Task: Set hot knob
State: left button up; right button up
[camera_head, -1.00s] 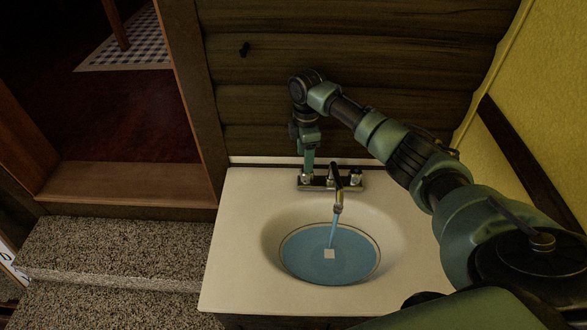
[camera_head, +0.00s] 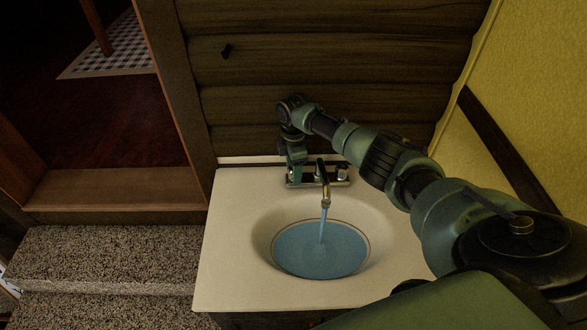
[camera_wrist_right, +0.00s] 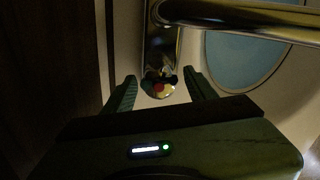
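The hot knob (camera_wrist_right: 158,89), a shiny metal knob with a red mark, sits at the end of the chrome faucet base in the right wrist view. My right gripper (camera_wrist_right: 162,82) is open, with one green finger on each side of the knob and visible gaps to both. In the head view my right arm reaches over the sink, and its gripper (camera_head: 296,170) points down at the left end of the faucet (camera_head: 325,177), hiding the hot knob there. The right-hand knob (camera_head: 342,174) is visible. Water runs from the spout. My left gripper is out of view.
The white sink counter (camera_head: 230,240) holds a round basin (camera_head: 320,250) with blue water. A log wall (camera_head: 330,70) stands close behind the faucet, and a yellow wall (camera_head: 530,90) is at right. Speckled steps (camera_head: 100,260) and a doorway are at left.

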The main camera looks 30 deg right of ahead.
jog(key=c, duration=1)
grip_shut()
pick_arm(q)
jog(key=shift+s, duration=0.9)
pick_arm(e)
jog(key=shift+m, duration=0.3)
jog(key=m+p, duration=0.1)
jog(key=m, duration=0.1)
jog(key=shift+r+m, duration=0.1)
jog(key=shift+m, duration=0.3)
jog(key=m+p, duration=0.1)
jog(key=m, duration=0.3)
jog(key=shift+w+m+p, duration=0.15)
jog(key=shift+m+p, duration=0.15)
jog(key=shift+p, duration=0.05)
jog(key=m+p, duration=0.1)
jog(key=m, duration=0.4)
jog(key=shift+d, duration=0.1)
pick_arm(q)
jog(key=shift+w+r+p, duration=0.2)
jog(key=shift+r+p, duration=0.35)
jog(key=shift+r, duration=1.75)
pick_arm(e)
jog(key=shift+w+m, duration=0.1)
jog(key=shift+m, duration=1.6)
jog(key=shift+d, duration=0.1)
